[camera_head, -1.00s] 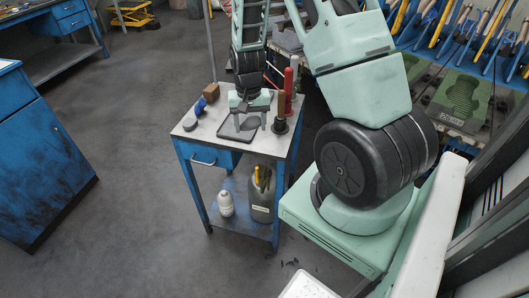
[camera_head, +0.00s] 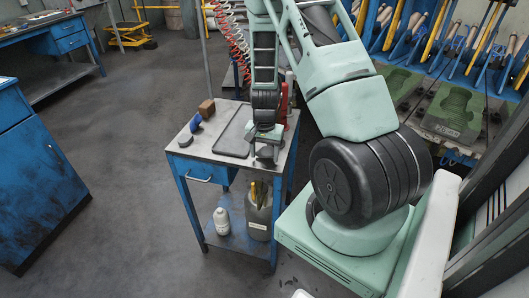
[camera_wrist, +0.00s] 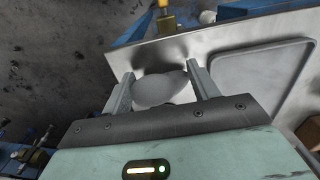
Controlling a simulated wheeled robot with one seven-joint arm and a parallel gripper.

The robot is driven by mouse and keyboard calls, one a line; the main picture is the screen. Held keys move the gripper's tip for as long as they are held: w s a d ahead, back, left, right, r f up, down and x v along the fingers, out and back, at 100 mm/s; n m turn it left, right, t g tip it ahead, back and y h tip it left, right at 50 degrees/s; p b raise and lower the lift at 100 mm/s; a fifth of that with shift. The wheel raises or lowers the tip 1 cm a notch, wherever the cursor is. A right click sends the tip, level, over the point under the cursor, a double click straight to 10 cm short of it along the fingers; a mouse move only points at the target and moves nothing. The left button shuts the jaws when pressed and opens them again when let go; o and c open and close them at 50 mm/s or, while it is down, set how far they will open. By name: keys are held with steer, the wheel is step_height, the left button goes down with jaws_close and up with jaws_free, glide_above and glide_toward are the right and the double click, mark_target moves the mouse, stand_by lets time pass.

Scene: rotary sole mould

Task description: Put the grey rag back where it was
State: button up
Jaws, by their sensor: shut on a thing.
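My gripper (camera_head: 265,158) is over the right front part of the small cart's metal top (camera_head: 205,148). In the wrist view its two fingers (camera_wrist: 160,88) are closed on the grey rag (camera_wrist: 158,91), a rounded, bunched grey lump. The rag is hard to make out in the head view. It is beside the shallow grey tray (camera_head: 233,154), which also shows at right in the wrist view (camera_wrist: 262,72). I cannot tell whether the rag touches the cart top.
A brown block (camera_head: 207,107), a blue-handled tool (camera_head: 195,122) and a dark round piece (camera_head: 185,139) stand left of the tray. A white bottle (camera_head: 222,221) and a grey canister (camera_head: 258,218) are on the lower shelf.

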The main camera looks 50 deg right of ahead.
mark_target(264, 149)
steer(key=shift+f, duration=0.2)
steer(key=o, duration=0.9)
steer(key=shift+o, duration=0.2)
step_height(264, 149, up, 12)
steer(key=w+a+r+n, duration=0.2)
steer(key=a+r+n, duration=0.2)
steer(key=a, duration=0.8)
steer(key=s+a+r+n+y, duration=0.1)
steer(key=a+r+n, duration=0.15)
steer(key=a, duration=0.45)
steer(key=s+a+r+n, duration=0.1)
steer(key=s+a+n, duration=0.1)
steer(key=a+n, duration=0.35)
steer(key=s+a+r+n, duration=0.4)
steer(key=s+a+n, duration=0.5)
steer(key=s+a, duration=0.5)
steer(key=shift+s+a, duration=0.4)
steer(key=shift+s, duration=0.4)
